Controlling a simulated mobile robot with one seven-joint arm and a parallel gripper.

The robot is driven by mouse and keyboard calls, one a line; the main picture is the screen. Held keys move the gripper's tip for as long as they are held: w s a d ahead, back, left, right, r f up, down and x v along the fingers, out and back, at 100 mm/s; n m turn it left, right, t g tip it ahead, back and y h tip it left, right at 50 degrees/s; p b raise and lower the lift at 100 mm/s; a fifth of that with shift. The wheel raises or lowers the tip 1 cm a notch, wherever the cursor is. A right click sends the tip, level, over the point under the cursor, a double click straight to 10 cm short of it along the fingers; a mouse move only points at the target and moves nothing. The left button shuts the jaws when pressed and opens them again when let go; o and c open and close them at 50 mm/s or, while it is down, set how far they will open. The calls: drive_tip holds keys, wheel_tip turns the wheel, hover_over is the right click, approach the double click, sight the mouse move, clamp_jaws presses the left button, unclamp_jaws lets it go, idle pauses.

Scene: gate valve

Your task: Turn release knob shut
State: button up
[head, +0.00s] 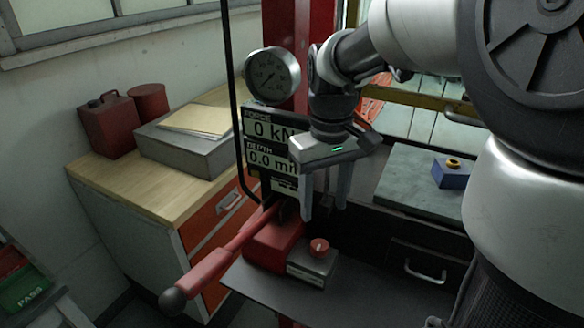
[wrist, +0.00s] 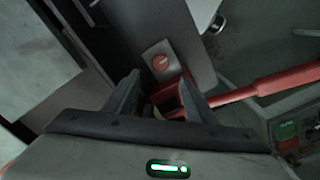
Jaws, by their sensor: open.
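The release knob (head: 319,246) is a small round red knob with a pale mark on top. It sits on a grey block (head: 312,266) beside the red pump body (head: 272,246). In the wrist view the knob (wrist: 161,62) shows just beyond and between the fingertips, fully visible. My gripper (head: 325,212) points down with its fingers apart and empty, above the knob and not touching it. It also shows in the wrist view (wrist: 159,76), where the fingers frame part of the red body below the knob.
A long red pump lever (head: 208,268) with a black ball end sticks out to the front left. A round gauge (head: 272,75) and a display (head: 268,145) reading 0 kN and 0.0 mm stand behind. A blue block (head: 453,173) lies on the right-hand bench.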

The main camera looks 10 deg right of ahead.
sight(320, 245)
wheel_tip(320, 245, down, 11)
drive_tip(key=shift+f+b, duration=0.1)
drive_tip(key=shift+b, duration=0.25)
